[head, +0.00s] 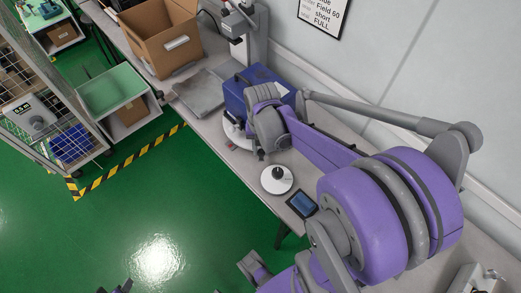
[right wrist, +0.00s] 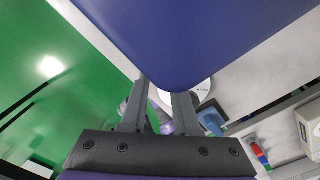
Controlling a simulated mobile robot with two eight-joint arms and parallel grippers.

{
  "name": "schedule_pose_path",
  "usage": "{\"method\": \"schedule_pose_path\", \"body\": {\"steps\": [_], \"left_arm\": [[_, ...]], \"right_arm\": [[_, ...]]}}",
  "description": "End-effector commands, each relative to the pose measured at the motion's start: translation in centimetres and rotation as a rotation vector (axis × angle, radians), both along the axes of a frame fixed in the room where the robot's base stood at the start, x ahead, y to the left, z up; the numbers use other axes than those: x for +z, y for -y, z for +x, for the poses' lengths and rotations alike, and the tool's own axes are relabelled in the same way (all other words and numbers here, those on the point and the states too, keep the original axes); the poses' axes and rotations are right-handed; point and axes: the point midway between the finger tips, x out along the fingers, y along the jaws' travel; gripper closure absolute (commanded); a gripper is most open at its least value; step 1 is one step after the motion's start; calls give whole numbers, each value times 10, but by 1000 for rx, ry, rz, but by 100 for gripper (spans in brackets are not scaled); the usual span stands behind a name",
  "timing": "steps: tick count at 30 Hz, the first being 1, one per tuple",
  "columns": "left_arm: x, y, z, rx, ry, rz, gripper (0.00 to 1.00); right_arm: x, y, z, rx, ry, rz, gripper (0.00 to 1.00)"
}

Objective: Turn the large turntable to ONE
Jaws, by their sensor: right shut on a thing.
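The large turntable (head: 231,132) is a white disc on the bench, mostly hidden under a blue case (head: 236,91) with a dark handle. My right gripper (head: 262,153) reaches down at the case's near side, beside the disc's edge. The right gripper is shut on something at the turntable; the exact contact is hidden. The turntable's markings cannot be read. My left gripper (head: 115,287) barely shows at the bottom edge; its fingers are too cut off to judge.
A smaller white disc with a black knob (head: 277,180) and a dark tablet (head: 302,204) stand nearer on the bench. A grey plate (head: 197,93) and an open cardboard box (head: 165,42) lie beyond the case. A wire cage cart (head: 62,110) stands left; green floor is clear.

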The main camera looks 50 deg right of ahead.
Motion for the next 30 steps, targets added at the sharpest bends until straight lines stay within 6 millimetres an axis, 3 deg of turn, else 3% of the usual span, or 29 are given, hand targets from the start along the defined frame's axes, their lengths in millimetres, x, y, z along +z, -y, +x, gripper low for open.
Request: {"method": "schedule_pose_path", "body": {"steps": [13,14,18,30], "left_arm": [[0,0,0,0,0,0,50],[0,0,0,0,0,0,50],[0,0,0,0,0,0,50],[2,0,0,0,1,0,50]], "right_arm": [[0,0,0,5,0,1,100],[0,0,0,5,1,1,65],[0,0,0,5,0,0,41],[9,1,0,4,1,-1,41]]}}
